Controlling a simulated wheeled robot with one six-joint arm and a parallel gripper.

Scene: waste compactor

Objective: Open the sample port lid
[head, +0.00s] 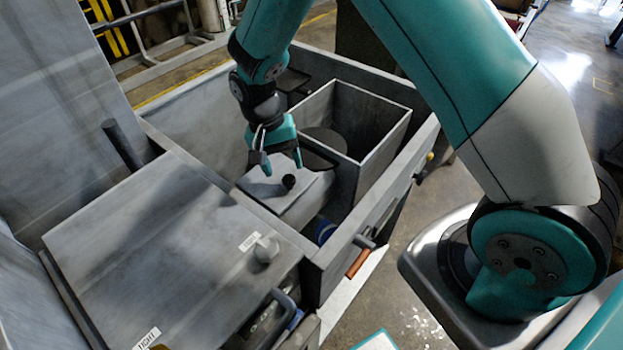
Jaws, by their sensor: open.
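A small pale grey lid (304,194) with a black knob (289,182) lies flat in the middle of the grey machine, and looks shut. It appears to be the sample port lid, though no label on it is readable. My gripper (279,167) is teal and black, points down and is open and empty. In the picture its fingertips are just above the knob. I cannot tell the exact height between them, but the knob is not between the fingers.
A tall open grey box (374,121) stands right behind the lid, with a dark round plate (323,146) by it. An orange handle (357,263) sits outside the front wall.

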